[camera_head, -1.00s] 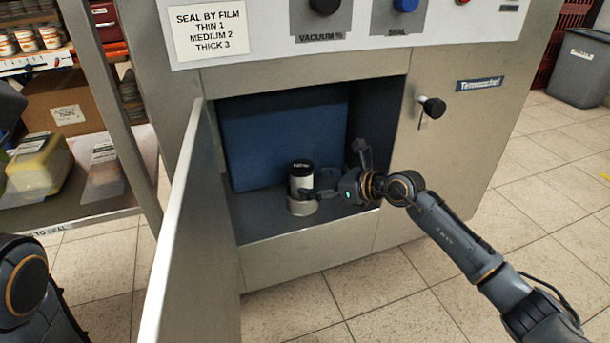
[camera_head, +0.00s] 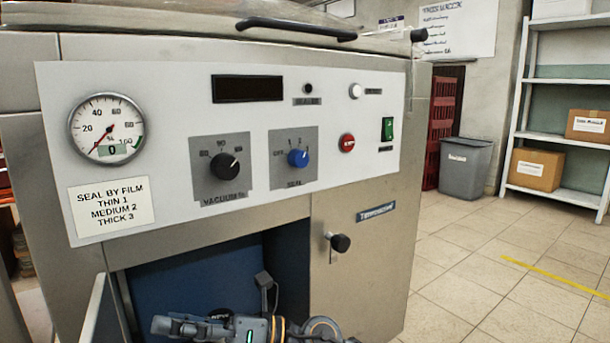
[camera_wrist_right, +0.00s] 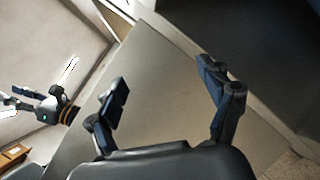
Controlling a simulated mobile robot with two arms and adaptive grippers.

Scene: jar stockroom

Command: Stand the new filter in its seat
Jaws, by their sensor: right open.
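My right gripper (camera_head: 214,302) is open at the bottom of the head view, in front of the machine's open compartment. In the right wrist view its two fingers (camera_wrist_right: 165,82) are apart with nothing between them.
The machine's control panel (camera_head: 230,150) has a gauge (camera_head: 106,128) and knobs above the compartment. The open door (camera_head: 100,312) stands at the compartment's left. A dark-handled latch (camera_head: 340,243) sticks out at right. Open floor (camera_head: 480,275) lies to the right.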

